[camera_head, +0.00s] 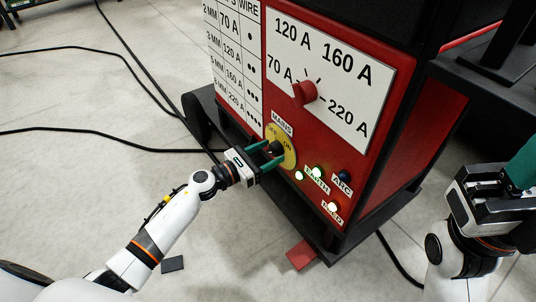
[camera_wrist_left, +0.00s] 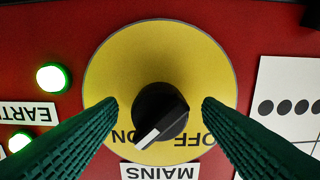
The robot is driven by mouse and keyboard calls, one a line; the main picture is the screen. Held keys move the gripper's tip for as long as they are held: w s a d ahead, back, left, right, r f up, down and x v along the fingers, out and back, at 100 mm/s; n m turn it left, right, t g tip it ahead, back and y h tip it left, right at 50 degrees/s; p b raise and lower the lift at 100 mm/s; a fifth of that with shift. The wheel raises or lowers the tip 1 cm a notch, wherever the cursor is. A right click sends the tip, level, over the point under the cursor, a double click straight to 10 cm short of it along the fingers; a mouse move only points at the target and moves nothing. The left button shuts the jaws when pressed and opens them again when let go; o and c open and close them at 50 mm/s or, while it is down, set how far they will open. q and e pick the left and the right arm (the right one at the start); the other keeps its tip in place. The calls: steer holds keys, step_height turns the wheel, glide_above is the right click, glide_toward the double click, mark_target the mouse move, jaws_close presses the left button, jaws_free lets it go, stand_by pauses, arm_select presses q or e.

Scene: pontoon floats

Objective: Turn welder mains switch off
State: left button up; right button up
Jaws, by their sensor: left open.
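The mains switch is a black rotary knob (camera_wrist_left: 162,112) on a round yellow plate (camera_wrist_left: 160,45) on the red welder front. In the left wrist view it appears upside down, its white pointer mark turned toward the word ON, away from OFF. In the head view the yellow plate (camera_head: 289,158) sits low on the panel. My left gripper (camera_head: 275,154) is at the plate, open, with green fingers on both sides of the knob; in the left wrist view gaps show between fingers and knob. My right gripper (camera_head: 518,170) is at the right edge, its fingers partly cut off.
Above the switch is a red current dial (camera_head: 304,93) on a white scale. Lamps near EARTH (camera_head: 317,172) and FEED (camera_head: 332,206) are lit; the ARC lamp (camera_head: 344,176) looks dark. Black cables (camera_head: 90,130) cross the floor at left. A red block (camera_head: 301,254) lies below the welder.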

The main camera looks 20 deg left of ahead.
arm_select(q)
steer(key=shift+w+d, duration=0.1)
steer(key=shift+w, duration=0.05)
steer(key=shift+c, duration=0.3)
steer(key=c, duration=0.9)
steer(key=shift+c, duration=0.2)
